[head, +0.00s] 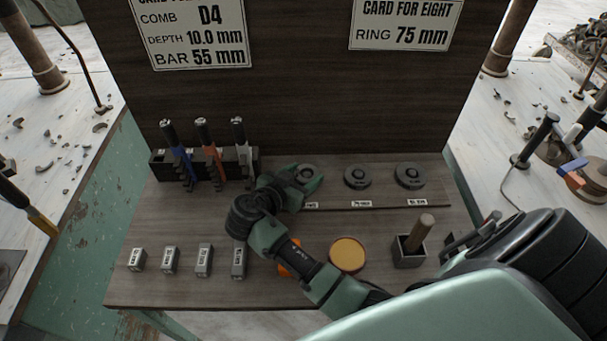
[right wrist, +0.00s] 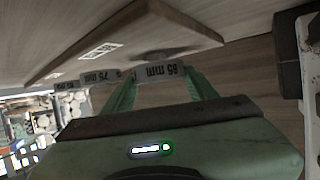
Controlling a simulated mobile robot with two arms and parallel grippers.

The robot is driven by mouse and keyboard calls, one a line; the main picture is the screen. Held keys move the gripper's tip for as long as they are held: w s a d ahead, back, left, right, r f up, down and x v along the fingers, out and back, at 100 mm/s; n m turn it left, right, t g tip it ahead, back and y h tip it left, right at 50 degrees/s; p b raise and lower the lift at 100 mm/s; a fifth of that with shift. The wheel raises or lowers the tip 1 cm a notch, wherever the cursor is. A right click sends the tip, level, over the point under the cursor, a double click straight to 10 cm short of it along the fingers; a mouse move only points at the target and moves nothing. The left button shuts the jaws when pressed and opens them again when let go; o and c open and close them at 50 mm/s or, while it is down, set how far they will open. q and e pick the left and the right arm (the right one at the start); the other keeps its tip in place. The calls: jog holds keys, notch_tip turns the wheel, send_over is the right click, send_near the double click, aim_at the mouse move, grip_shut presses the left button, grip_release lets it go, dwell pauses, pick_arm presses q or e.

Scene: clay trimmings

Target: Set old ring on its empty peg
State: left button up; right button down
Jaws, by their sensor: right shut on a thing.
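My right gripper (head: 306,180) is shut on a dark grey ring (head: 305,172) at the left end of the row on the low rack board (head: 385,194). The ring's underside is hidden in the head view, so I cannot tell whether it is seated on a peg. Two more dark rings, a middle one (head: 357,177) and a right one (head: 409,176), sit along the board. My left gripper is out of view.
A rack of blue, orange and dark-handled combs (head: 202,160) stands left of the gripper. Several grey labelled blocks (head: 204,261) line the front left. An orange-topped round pot (head: 347,255) and a square holder with a wooden handle (head: 410,250) stand at the front right. A card (head: 405,24) reads RING 75 mm.

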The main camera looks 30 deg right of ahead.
jog(key=shift+f, duration=0.35)
jog(key=shift+c, duration=1.9)
grip_release()
jog(key=shift+f, duration=0.1)
jog(key=b+v, duration=0.1)
jog(key=v, duration=0.7)
jog(key=shift+w+b, duration=0.1)
jog(key=shift+b, duration=0.25)
jog(key=shift+d, duration=0.1)
